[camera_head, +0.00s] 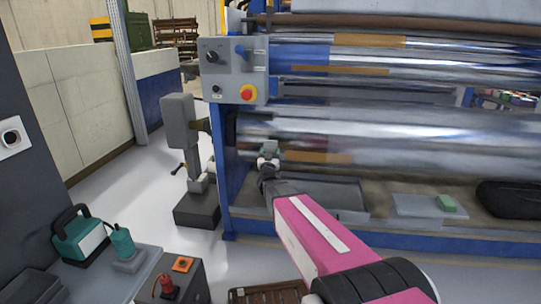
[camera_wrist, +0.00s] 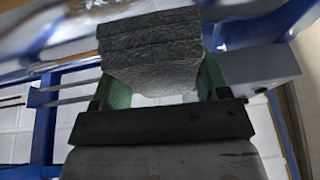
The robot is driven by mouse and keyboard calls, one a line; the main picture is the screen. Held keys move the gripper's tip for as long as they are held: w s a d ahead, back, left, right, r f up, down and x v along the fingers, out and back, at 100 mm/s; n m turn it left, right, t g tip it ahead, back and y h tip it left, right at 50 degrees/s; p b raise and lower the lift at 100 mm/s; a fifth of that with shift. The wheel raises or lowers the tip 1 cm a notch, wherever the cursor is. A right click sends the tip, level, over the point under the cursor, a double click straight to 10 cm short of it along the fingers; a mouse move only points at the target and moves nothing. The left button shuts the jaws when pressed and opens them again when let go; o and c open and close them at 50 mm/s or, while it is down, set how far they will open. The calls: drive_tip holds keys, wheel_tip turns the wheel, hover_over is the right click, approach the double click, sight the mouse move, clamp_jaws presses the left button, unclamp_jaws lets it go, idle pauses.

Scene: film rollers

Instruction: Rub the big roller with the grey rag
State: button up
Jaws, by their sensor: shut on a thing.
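The grey rag (camera_wrist: 152,50) is a folded, wrinkled block between the green fingers of my gripper (camera_wrist: 155,85) in the wrist view. In the head view my gripper (camera_head: 269,155) is at the left end of the big roller (camera_head: 400,128), a wide shiny metal cylinder, at its lower front side. My gripper is shut on the rag. In the wrist view the roller (camera_wrist: 60,25) shows as a blurred shiny band beyond the rag. I cannot tell whether the rag touches the roller. The rag is mostly hidden by the gripper in the head view.
A control box (camera_head: 234,71) with knobs and a red button is just left of the rollers. A grey post (camera_head: 180,125) stands left of the machine. A green block on a grey plate (camera_head: 415,205) and a black bag (camera_head: 507,196) lie on the ledge below.

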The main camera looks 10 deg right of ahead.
sight(301, 144)
drive_tip(key=shift+s+f+m+h, duration=0.15)
drive_tip(key=shift+f+m+h, duration=0.15)
drive_tip(key=shift+h, duration=0.4)
drive_tip(key=shift+w+d, duration=0.3)
drive_tip(key=shift+w, duration=0.65)
drive_tip(key=shift+w+d, duration=0.35)
drive_tip(key=shift+w, duration=0.55)
drive_tip(key=shift+w+d, duration=0.3)
drive_tip(key=shift+w, duration=0.65)
drive_tip(key=shift+w+d, duration=0.2)
drive_tip(key=shift+w, duration=0.4)
drive_tip(key=shift+w+d, duration=0.15)
drive_tip(key=shift+w, duration=0.4)
drive_tip(key=shift+s+d, duration=0.35)
drive_tip(key=shift+d, duration=0.4)
drive_tip(key=shift+s+d, duration=0.3)
drive_tip(key=shift+d, duration=0.45)
drive_tip(key=shift+s+d, duration=0.5)
drive_tip(key=shift+d, duration=1.2)
drive_tip(key=shift+s+d, duration=0.45)
drive_tip(key=shift+d, duration=1.25)
drive_tip(key=shift+s+d, duration=0.5)
drive_tip(key=shift+d, duration=1.2)
drive_tip(key=shift+a, duration=0.1)
